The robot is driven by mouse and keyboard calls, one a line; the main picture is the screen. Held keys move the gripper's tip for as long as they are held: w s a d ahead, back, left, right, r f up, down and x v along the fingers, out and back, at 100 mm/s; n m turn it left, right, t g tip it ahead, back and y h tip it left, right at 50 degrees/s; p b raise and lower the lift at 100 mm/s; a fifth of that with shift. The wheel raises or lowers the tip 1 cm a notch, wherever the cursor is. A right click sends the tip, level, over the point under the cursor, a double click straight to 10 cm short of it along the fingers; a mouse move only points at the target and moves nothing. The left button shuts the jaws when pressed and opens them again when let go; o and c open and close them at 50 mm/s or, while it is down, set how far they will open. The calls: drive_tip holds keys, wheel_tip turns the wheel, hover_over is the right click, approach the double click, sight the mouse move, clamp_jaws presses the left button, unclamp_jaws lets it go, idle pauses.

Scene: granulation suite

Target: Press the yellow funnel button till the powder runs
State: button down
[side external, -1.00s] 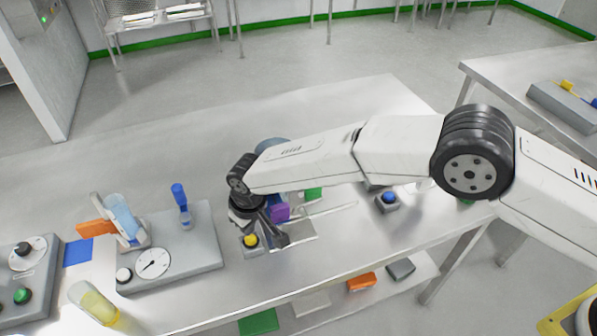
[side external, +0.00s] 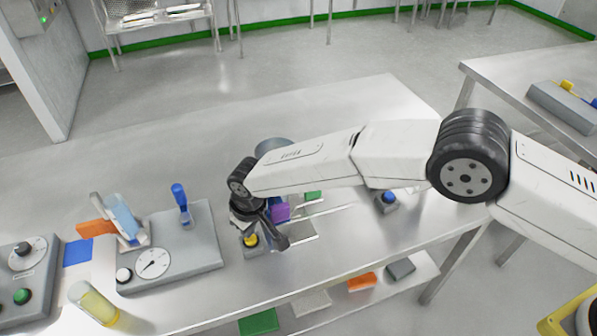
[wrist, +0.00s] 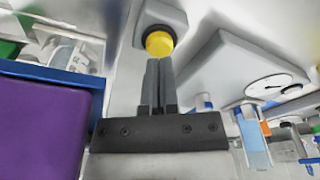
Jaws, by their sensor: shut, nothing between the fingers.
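The yellow button (side external: 250,241) sits on a small grey box near the front edge of the bench. In the wrist view the round yellow button (wrist: 159,43) stands straight ahead of the fingertips. My gripper (wrist: 158,63) is shut and empty, its two fingers side by side, with the tips at the near edge of the button. I cannot tell whether they touch it or whether it is pushed in. In the side view the wrist hangs right over the button box. A grey-blue round thing (side external: 272,146) shows partly behind my arm; I cannot tell if it is the funnel. No running powder shows.
A purple block (side external: 281,212) is close beside the gripper. A blue button box (side external: 388,200) stands to the right. To the left are a grey base with a dial (side external: 153,264), a blue lever (side external: 180,196) and a yellow vial (side external: 94,303). The back of the bench is clear.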

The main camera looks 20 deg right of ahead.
sight(255, 236)
drive_tip(key=shift+f, duration=0.8)
drive_tip(key=shift+r, duration=3.5)
idle(0.4)
drive_tip(key=shift+w+d+n+t+h, duration=0.1)
drive_tip(key=shift+d+n+t+h, duration=0.35)
drive_tip(key=shift+n, duration=0.55)
drive_tip(key=r+n+t, duration=0.1)
drive_tip(key=n+t, duration=0.1)
drive_tip(key=n, duration=0.4)
drive_tip(key=r+n+t, duration=0.1)
drive_tip(key=n+t, duration=0.1)
drive_tip(key=n, duration=0.5)
drive_tip(key=s+a+r+n+t+y, duration=0.1)
drive_tip(key=n+t, duration=0.1)
drive_tip(key=n, duration=0.5)
drive_tip(key=shift+a+r+t, duration=0.1)
drive_tip(key=shift+r+t, duration=0.15)
drive_tip(key=shift+t, duration=0.1)
